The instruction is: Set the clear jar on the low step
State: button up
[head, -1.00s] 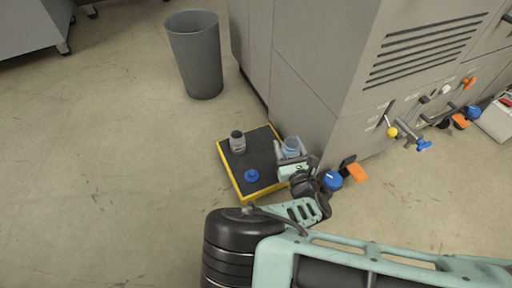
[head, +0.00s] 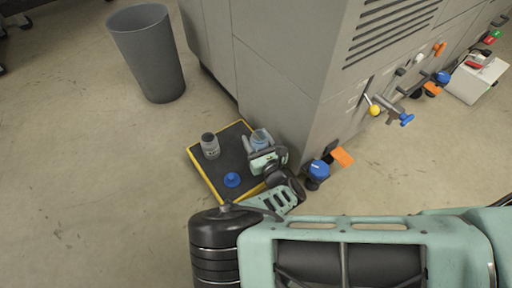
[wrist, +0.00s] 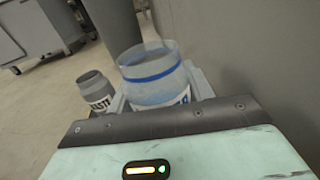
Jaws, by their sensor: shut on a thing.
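The clear jar (head: 260,138), with a blue band and a white label, is in my gripper (head: 262,152). In the wrist view the jar (wrist: 152,75) stands between the fingers, slightly tilted in the picture, and its lower part is hidden. In the head view it is over the right part of the low step (head: 207,184), a dark platform with yellow edges. I cannot tell whether its base touches the step. My gripper is shut on the jar.
A grey jar (head: 210,146) with a dark top and a blue knobbed disc (head: 232,180) sit on the step. The machine cabinet (head: 275,85) rises close on the right. A grey bin (head: 148,55) stands behind. A blue knob (head: 318,170) juts out at right. The floor at left is clear.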

notch_tip(320, 180, down, 3)
jog(key=shift+r+b, duration=0.1)
jog(key=shift+b, duration=0.65)
jog(key=shift+r, duration=0.1)
jog(key=o, duration=1.1)
